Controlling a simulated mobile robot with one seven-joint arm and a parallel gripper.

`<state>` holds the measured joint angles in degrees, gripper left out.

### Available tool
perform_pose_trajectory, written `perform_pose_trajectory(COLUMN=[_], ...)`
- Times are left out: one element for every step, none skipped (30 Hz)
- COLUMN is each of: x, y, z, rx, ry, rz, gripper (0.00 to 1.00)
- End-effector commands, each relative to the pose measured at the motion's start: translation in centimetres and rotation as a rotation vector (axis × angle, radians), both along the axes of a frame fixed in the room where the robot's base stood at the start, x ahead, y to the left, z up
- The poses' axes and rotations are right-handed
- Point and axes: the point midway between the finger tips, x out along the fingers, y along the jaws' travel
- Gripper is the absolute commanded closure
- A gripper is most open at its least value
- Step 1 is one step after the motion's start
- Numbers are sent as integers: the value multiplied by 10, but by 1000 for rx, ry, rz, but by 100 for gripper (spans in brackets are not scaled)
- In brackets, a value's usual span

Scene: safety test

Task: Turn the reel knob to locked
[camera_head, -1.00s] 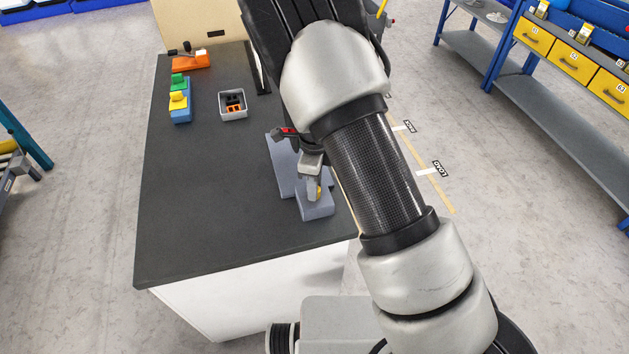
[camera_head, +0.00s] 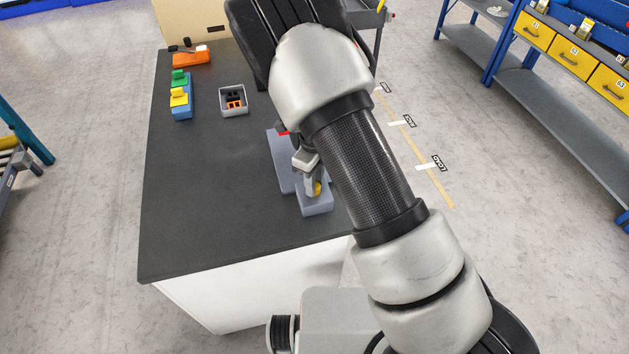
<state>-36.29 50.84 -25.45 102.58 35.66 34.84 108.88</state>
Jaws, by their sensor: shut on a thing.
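A blue-grey block (camera_head: 317,208) stands near the front right of the dark table, beside a larger blue-grey plate (camera_head: 281,158). A small yellow part, which looks like the reel knob (camera_head: 318,187), shows on top of the block. My gripper (camera_head: 314,187) points down over the block and is shut on this yellow part. The fingers hide much of the knob, and my arm covers the area to the right. I cannot read any lock marking or tell the knob's exact angle.
The dark table (camera_head: 205,210) is clear at the front left. A grey bin (camera_head: 234,112) with orange and black pieces, a blue block with green and yellow parts (camera_head: 180,108), and an orange block (camera_head: 191,59) stand farther back. A blue shelf (camera_head: 500,60) is at right.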

Motion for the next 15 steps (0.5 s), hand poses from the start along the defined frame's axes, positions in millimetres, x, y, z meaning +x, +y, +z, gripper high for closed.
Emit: perform_pose_trajectory(x=[1,1,1,1,1,1,1,1,1,1,0,0,0,0,0], y=[0,0,0,0,0,0,0,0,0,0,0,0,0,0,0], z=[1,1,1,1,1,1,1,1,1,0,0,0,0,1,2], rx=[2,2,2,1,1,1,1,1,0,0,0,0,1,0,0], ry=[-3,-3,-3,-3,-2,-2,-2,-2,-1,-1,-1,-1,0,-1,-1], rz=[-2,-2,-2,-1,-1,-1,-1,-1,-1,-1,-1,-1,0,0,0], gripper=[96,96,69,64,59,55,55,55,55,55,55,55,55,55,55])
